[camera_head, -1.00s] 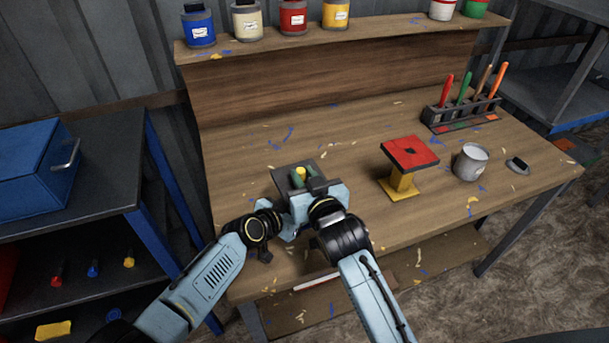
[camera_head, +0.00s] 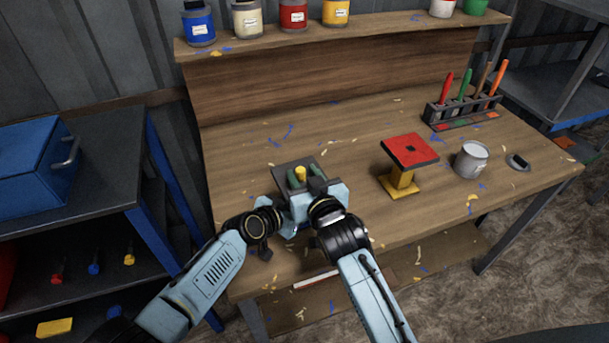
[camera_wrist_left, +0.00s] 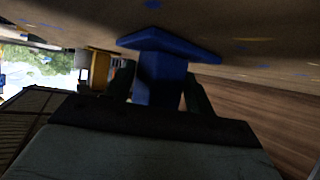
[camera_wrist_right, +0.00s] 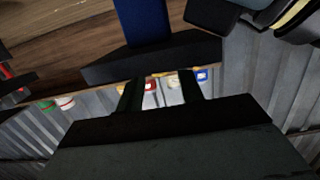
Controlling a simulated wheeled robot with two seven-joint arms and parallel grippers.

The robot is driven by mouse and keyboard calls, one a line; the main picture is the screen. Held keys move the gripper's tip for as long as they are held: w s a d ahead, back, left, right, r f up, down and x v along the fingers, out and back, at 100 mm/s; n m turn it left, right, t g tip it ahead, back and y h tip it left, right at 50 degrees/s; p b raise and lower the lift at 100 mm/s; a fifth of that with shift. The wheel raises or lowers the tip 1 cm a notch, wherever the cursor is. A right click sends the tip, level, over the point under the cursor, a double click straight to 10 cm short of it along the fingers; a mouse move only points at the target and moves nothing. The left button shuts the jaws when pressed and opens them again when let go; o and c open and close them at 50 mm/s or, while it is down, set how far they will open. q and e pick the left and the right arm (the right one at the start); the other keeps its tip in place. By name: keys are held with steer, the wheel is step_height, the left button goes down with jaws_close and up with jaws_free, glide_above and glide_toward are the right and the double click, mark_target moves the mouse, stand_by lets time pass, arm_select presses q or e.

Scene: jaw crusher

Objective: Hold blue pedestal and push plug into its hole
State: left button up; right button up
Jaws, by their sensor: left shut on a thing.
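The blue pedestal stands on the bench. Its blue column (camera_wrist_left: 158,80) and blue base plate show in the left wrist view. My left gripper (camera_wrist_left: 160,88) is shut on the column. Its dark square top (camera_head: 291,170) shows in the head view, and its top and column also show in the right wrist view (camera_wrist_right: 150,58). The hole is hidden.
A yellow pedestal with a red top (camera_head: 411,151) and a dark hole stands to the right. Beyond it are a grey mug (camera_head: 470,161), a small dark item (camera_head: 518,162) and a tool rack (camera_head: 462,113). Paint jars line the shelf behind. The bench's middle is clear.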

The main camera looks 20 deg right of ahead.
steer(key=shift+o, duration=0.7)
steer(key=s+r, duration=0.1)
steer(key=s, duration=1.1)
steer(key=shift+d+r, duration=0.2)
steer(key=shift+r, duration=0.2)
arm_select(q)
steer(key=o, duration=0.8)
steer(key=shift+o, duration=0.2)
steer(key=shift+a, duration=0.1)
steer(key=shift+v, duration=6)
